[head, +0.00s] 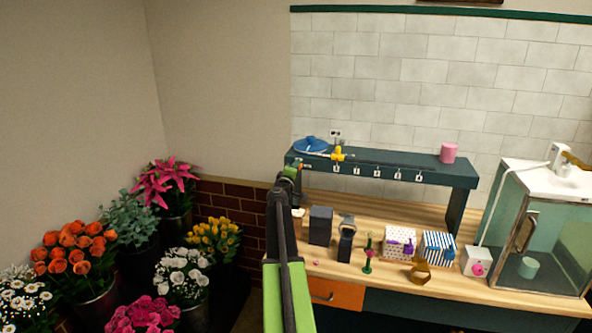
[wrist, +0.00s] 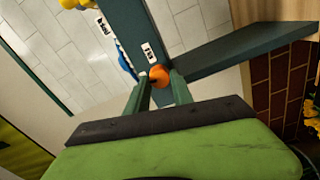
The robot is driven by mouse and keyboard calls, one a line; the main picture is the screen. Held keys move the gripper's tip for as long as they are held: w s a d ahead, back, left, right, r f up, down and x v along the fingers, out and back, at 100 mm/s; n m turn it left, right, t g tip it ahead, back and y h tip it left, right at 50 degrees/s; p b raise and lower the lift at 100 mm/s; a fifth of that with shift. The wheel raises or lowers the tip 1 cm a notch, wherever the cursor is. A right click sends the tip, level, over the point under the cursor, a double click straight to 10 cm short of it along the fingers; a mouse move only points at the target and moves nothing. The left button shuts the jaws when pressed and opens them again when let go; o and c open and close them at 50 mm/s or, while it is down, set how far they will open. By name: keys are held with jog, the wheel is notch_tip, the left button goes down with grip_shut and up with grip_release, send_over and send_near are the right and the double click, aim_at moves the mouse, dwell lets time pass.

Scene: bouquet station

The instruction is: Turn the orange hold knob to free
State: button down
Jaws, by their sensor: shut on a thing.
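The orange hold knob (wrist: 159,74) is a small round knob on the dark green shelf edge in the wrist view. A dark mark shows on its lower left. My gripper (wrist: 161,82) has its two green fingers closed on either side of the knob. In the head view my gripper (head: 291,172) is at the left end of the raised shelf, and my arm hides the knob there. A small white label (wrist: 148,52) sits just above the knob, and another white label (wrist: 103,26) is further up left; their words are too small to read surely.
The dark green shelf (head: 455,177) stands over a wooden bench with several boxes and small items. A blue dish (head: 310,146) and a yellow fitting (head: 339,154) are close right of my gripper. Flower buckets fill the left. A glass cabinet (head: 540,235) stands at the right.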

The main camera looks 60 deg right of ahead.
jog(key=shift+f+n, duration=0.1)
jog(key=shift+n, duration=1)
jog(key=c, duration=1.1)
grip_release()
jog(key=v, duration=1.7)
jog(key=shift+a, duration=0.25)
